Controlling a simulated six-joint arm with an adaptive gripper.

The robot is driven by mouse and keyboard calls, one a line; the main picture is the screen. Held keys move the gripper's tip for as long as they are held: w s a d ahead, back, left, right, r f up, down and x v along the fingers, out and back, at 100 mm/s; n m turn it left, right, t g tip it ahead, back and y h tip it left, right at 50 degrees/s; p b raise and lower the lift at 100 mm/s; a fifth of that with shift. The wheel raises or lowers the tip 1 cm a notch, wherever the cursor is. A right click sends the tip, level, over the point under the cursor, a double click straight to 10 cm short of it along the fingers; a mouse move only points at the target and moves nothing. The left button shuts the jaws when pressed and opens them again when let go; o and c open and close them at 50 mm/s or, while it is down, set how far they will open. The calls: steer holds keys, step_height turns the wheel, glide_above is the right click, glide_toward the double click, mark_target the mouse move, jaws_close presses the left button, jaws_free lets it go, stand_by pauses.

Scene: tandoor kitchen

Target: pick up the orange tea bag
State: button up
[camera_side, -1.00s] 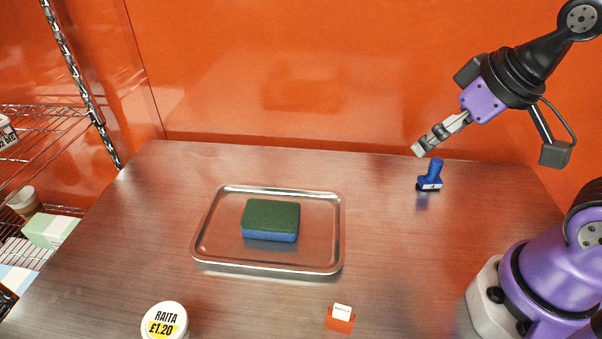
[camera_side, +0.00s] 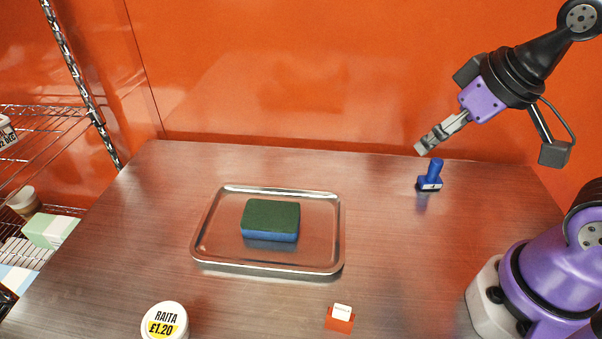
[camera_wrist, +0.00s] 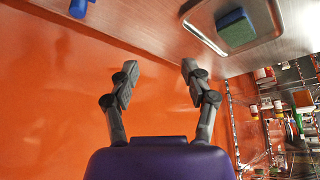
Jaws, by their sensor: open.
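The orange tea bag (camera_side: 340,319) with a white tag lies on the metal table near its front edge, right of centre in the side view. My gripper (camera_side: 421,150) is at the upper right of the side view, in the air and well away from the tea bag. In the wrist view my gripper (camera_wrist: 158,72) has its two fingers spread apart with nothing between them. The tea bag does not show in the wrist view.
A metal tray (camera_side: 213,243) holding a green and blue sponge (camera_side: 270,219) is mid-table. A blue stamp (camera_side: 431,176) stands close to my gripper in the side view. A raita tub (camera_side: 165,321) is at front left. The table between tray and stamp is clear.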

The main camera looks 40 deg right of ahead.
stand_by(0.4)
steer(key=n+g, duration=0.5)
steer(key=n, duration=0.2)
glide_above(343, 309)
step_height(343, 309, down, 6)
steer(key=f, duration=0.1)
steer(key=shift+g, duration=0.3)
step_height(343, 309, down, 4)
steer(key=shift+d+f, duration=0.1)
steer(key=shift+d, duration=0.05)
steer(key=f, duration=0.5)
steer(key=shift+a+f, duration=0.2)
steer(key=shift+f, duration=0.2)
steer(key=c, duration=0.8)
